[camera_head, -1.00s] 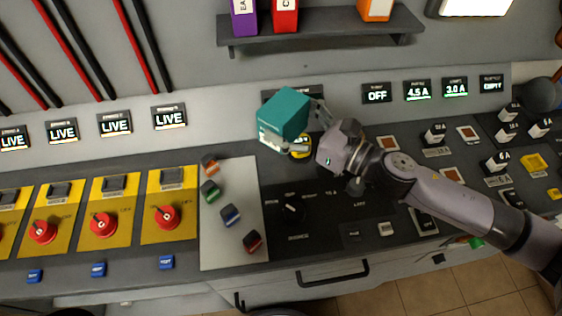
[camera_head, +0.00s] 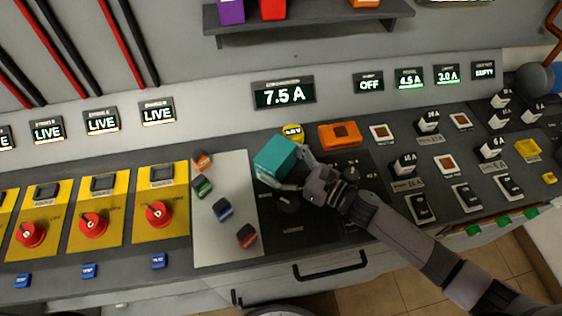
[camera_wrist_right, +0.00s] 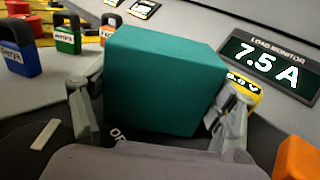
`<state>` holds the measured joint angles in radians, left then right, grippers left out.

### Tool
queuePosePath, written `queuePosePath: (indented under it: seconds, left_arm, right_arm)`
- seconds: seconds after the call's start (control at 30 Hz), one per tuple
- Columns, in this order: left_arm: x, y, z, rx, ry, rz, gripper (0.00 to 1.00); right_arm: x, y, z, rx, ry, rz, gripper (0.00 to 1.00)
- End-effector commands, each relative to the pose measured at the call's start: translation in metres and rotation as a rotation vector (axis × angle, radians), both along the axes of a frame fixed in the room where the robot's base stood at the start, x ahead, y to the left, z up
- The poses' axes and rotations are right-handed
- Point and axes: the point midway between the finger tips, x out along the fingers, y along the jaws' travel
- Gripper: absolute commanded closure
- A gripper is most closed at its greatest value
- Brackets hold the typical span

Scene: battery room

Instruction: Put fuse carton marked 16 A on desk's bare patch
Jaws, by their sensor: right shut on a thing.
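A teal carton (camera_head: 276,157) is held in my right gripper (camera_head: 285,180) over the dark part of the desk. It also shows in the right wrist view (camera_wrist_right: 162,80), between the two fingers, filling the middle. Its marking cannot be read in the current views. The carton is just right of a light grey bare patch (camera_head: 225,245) on the desk. Several small padlocks, among them an orange one (camera_head: 202,160) and a red one (camera_head: 246,236), stand on that patch. My left gripper is not in view.
A yellow meter (camera_head: 292,132) and an orange block (camera_head: 340,135) are close behind the carton. Yellow panels with red rotary switches (camera_head: 158,214) lie to the left. A load monitor (camera_head: 284,94) reads 7.5 A. The grey patch has free room between padlocks and at its front.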

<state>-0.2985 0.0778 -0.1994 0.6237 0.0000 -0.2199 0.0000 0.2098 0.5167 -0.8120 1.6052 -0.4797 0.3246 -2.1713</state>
Motion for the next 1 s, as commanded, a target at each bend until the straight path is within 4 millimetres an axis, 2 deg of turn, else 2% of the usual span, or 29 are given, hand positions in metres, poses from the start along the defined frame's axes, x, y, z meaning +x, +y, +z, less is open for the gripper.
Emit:
queuePosePath:
  seconds: [0.43, 0.47, 0.73, 1.0]
  left_arm:
    - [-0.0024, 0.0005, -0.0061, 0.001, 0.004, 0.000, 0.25]
    - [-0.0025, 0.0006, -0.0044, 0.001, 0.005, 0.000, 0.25]
    - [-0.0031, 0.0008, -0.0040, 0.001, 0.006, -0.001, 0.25]
    - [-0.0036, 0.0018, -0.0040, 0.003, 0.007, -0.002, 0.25]
  right_arm:
    - [0.0004, 0.0005, -0.0053, 0.004, -0.004, 0.001, 0.68]
    - [0.0001, 0.0000, -0.0055, 0.000, -0.001, 0.000, 0.19]
    - [0.0001, 0.0000, -0.0053, 0.000, -0.001, 0.000, 0.01]
    - [0.0001, 0.0000, -0.0052, 0.000, -0.001, 0.000, 0.01]
